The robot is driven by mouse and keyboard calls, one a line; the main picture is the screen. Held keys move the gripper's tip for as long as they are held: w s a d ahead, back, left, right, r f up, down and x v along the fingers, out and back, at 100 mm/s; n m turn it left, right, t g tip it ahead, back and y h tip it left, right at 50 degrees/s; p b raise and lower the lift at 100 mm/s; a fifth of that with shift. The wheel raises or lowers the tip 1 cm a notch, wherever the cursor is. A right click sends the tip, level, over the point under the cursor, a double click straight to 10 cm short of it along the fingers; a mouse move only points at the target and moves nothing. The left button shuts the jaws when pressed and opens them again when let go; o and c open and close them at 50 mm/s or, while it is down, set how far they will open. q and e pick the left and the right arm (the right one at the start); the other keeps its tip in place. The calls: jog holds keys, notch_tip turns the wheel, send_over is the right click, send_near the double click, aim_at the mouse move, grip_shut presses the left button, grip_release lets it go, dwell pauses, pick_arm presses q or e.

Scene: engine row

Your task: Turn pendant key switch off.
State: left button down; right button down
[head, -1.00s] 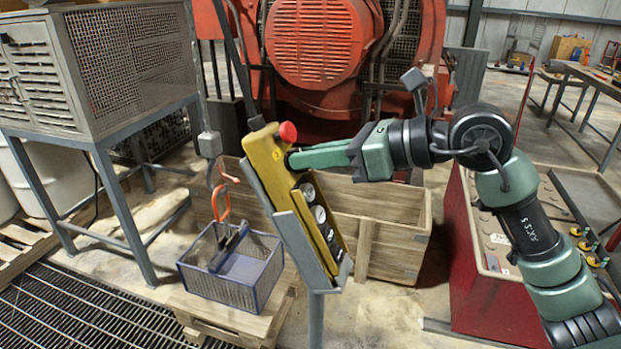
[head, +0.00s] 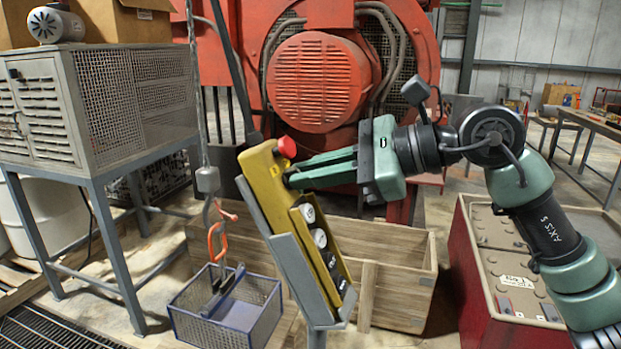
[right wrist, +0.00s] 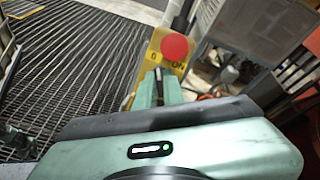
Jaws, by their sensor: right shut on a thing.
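The yellow pendant (head: 265,185) leans in a grey holder on a post in the middle of the head view. It has a red mushroom button (head: 287,147) on its upper end and several round dark and white buttons below. My right gripper (head: 290,179) reaches in from the right, its fingers shut on the key just below the red button. The key itself is hidden by the fingertips. In the right wrist view, the fingertips (right wrist: 158,84) are at the pendant face (right wrist: 152,62), between the marks "0" and "ON", below the red button (right wrist: 174,47). My left gripper is out of view.
A blue mesh basket (head: 228,308) with a hook hanging into it stands left of the pendant. A wooden crate (head: 395,285) is behind it. A red machine (head: 320,80) fills the back. A red box (head: 470,262) stands at the right, under my arm.

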dwell(0.3)
jog(key=c, duration=1.5)
grip_release()
jog(key=shift+d, duration=0.1)
jog(key=shift+s+d+r, duration=0.1)
jog(key=shift+d, duration=0.2)
jog(key=b+v, duration=0.1)
jog(key=v, duration=0.6)
jog(key=shift+b, duration=0.4)
